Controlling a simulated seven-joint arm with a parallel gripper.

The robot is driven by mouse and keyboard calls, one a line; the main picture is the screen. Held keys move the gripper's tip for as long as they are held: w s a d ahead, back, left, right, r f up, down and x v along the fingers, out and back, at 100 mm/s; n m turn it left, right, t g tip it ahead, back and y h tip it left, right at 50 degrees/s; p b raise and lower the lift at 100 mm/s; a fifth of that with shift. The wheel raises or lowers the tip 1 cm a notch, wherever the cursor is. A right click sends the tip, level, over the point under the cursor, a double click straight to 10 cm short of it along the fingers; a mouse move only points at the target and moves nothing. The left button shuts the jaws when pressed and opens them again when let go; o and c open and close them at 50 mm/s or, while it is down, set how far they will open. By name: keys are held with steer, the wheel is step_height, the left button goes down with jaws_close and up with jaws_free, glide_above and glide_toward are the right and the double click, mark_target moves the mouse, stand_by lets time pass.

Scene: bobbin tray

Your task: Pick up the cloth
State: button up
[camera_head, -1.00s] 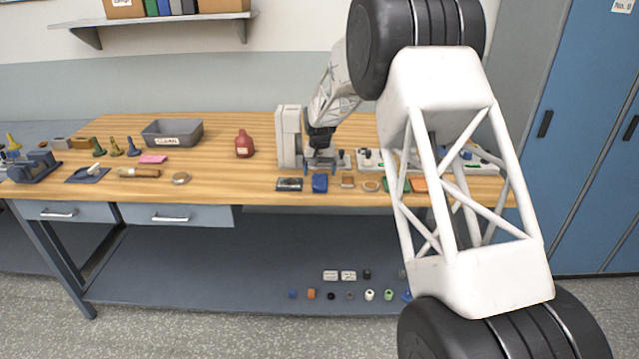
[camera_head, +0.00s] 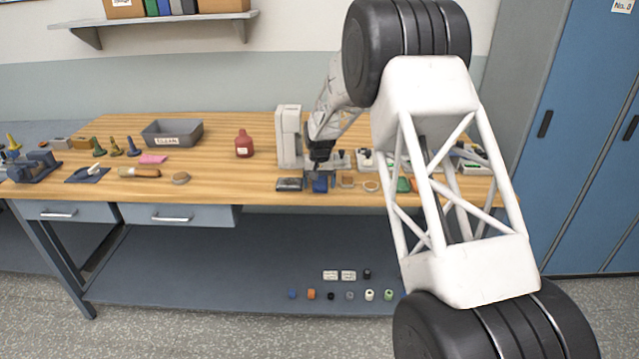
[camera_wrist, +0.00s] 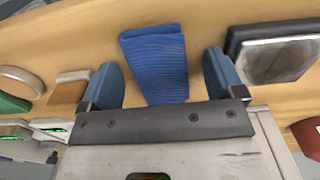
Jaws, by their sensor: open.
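The cloth (camera_wrist: 156,62) is a blue, ribbed, folded piece lying on the wooden bench. In the wrist view it lies between the two blue fingers of my gripper (camera_wrist: 165,82), which are apart, with a gap showing on each side. In the head view the cloth (camera_head: 320,186) is near the bench's front edge, partly hidden by my gripper (camera_head: 320,176), which is over it with the fingers down. My gripper is open and holds nothing. The wrist view does not show clearly how high the fingertips are above the bench.
A dark case with a silvery top (camera_wrist: 275,58) lies close to one finger. A brown block (camera_wrist: 68,90) and a round pale-rimmed disc (camera_wrist: 22,80) lie on the other side. A red bottle (camera_head: 244,144) and grey bin (camera_head: 190,134) stand farther left. Bare bench (camera_head: 225,170) lies between.

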mark_target(319, 182)
steer(key=shift+c, duration=0.2)
steer(key=c, duration=0.9)
steer(key=shift+c, duration=0.2)
steer(key=shift+r, duration=0.1)
steer(key=shift+r, duration=0.4)
step_height(319, 182, up, 3)
steer(key=shift+f, duration=0.1)
steer(key=s+d+r, duration=0.1)
steer(key=s+d, duration=0.2)
steer(key=s, duration=1.2)
steer(key=shift+s+d, duration=0.2)
steer(key=shift+s, duration=0.1)
steer(key=shift+r, duration=0.1)
